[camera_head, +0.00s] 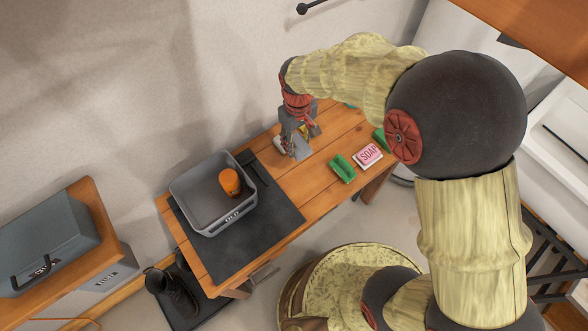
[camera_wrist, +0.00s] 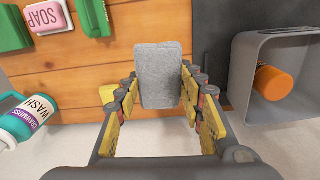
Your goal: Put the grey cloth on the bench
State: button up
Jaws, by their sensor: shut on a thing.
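The grey cloth (camera_wrist: 160,75) shows as a folded, speckled block between the two fingers of my gripper (camera_wrist: 160,88) in the wrist view. In the head view, my gripper (camera_head: 299,137) points down over the back part of the wooden bench (camera_head: 292,181), with the cloth (camera_head: 301,150) at its fingertips. My gripper is shut on the cloth. Bare planks of the bench (camera_wrist: 112,55) show beside the cloth in the wrist view. I cannot tell whether the cloth touches the bench.
A grey crate (camera_head: 184,197) holding an orange can (camera_head: 229,182) stands on a dark mat (camera_head: 262,238). Soap (camera_head: 368,155) and green blocks (camera_head: 343,168) lie right of my gripper. A wash bottle (camera_wrist: 28,122) is close by. Bare wood lies between mat and soap.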

jog(key=s+a+f+n+b, duration=0.2)
jog(key=s+f+n, duration=0.1)
jog(key=s+n, duration=1.45)
jog(key=n+b, duration=0.1)
jog(key=b, duration=0.4)
send_over(292, 179)
jog(key=f, duration=0.9)
jog(key=shift+s+a+f, duration=0.1)
jog(key=shift+s+f, duration=0.1)
jog(key=shift+s, duration=0.1)
jog(key=shift+w+f+b, duration=0.2)
jog(key=shift+f+b, duration=0.5)
jog(key=shift+f, duration=0.3)
jog(key=shift+w+f+b, duration=0.2)
jog(key=shift+f+b, duration=0.45)
jog(key=shift+f, duration=0.3)
jog(key=shift+f, duration=0.15)
jog(key=o, duration=1)
